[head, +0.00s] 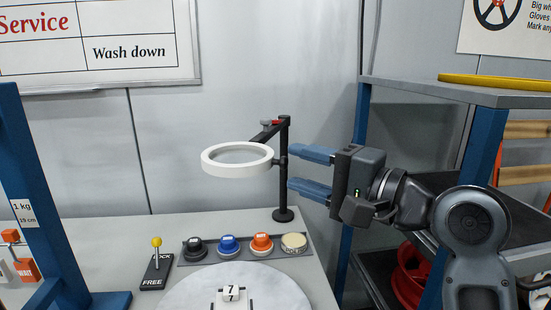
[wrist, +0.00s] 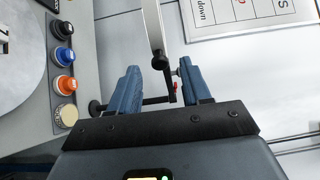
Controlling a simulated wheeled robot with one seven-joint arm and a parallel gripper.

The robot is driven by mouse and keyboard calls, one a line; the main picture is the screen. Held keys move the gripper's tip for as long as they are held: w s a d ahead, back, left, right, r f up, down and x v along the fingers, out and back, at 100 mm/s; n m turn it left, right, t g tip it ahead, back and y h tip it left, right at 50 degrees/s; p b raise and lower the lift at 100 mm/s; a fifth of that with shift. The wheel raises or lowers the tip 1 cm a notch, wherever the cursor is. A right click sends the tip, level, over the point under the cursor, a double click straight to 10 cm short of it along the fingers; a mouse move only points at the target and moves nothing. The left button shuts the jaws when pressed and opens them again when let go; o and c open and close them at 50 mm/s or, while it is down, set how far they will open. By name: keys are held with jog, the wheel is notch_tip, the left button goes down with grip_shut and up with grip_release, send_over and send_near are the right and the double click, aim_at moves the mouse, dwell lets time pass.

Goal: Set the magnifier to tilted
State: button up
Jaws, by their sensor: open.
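The magnifier is a white ring (head: 237,160) on a black post (head: 284,185) with a round base at the back of the bench. The ring looks roughly level. A black arm with a small red part (head: 270,122) runs near the post's top. My gripper (head: 289,168) is open beside the post, its blue fingers pointing left, one above the other. In the wrist view the ring shows edge-on (wrist: 152,20), and a dark joint (wrist: 159,62) lies between the fingertips of my gripper (wrist: 159,65). I cannot tell whether either finger touches it.
A row of black, blue, orange and cream knobs (head: 262,242) lies below the ring. A yellow-tipped lever (head: 157,258) stands left of them, near a round grey plate (head: 205,298). A blue-framed shelf (head: 490,93) stands at the right, behind my arm.

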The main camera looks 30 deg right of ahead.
aim_at(287, 164)
jog(key=x, duration=0.5)
jog(key=shift+w+a+p, duration=0.15)
jog(key=shift+w+p, duration=0.2)
jog(key=shift+w, duration=0.05)
grip_shut()
